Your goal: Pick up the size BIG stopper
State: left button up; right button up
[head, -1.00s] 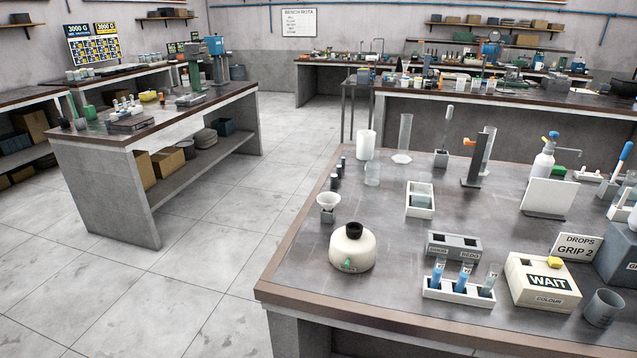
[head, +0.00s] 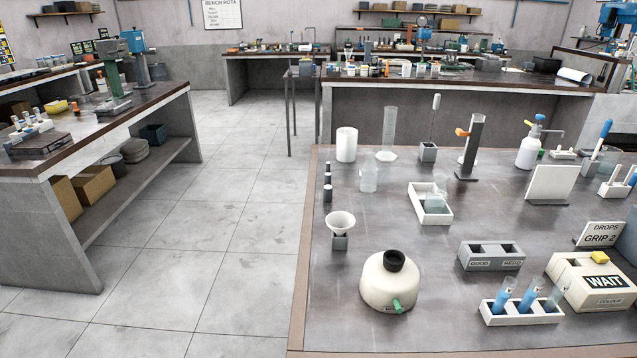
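I cannot tell which piece is the size BIG stopper. Neither of my grippers shows in the head view.
The bench (head: 335,325) carries a white funnel on a grey block (head: 340,241), a white tray (head: 431,204), a grey two-slot holder (head: 491,256), a vial rack (head: 521,311) and a WAIT box (head: 590,283). Open floor (head: 215,230) lies left of it.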

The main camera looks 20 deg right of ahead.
aim_at(328, 188)
jog(key=i+j+z, duration=0.15)
jog(key=i+j, duration=0.2)
jog(key=i+j+z, duration=0.2)
jog(key=i+j, duration=0.2)
jog(key=i+j+z, duration=0.15)
jog(key=i+j, duration=0.15)
jog(key=j, duration=0.2)
jog(key=i+j+z, duration=0.15)
jog(key=i+j, duration=0.15)
jog(key=j, duration=0.15)
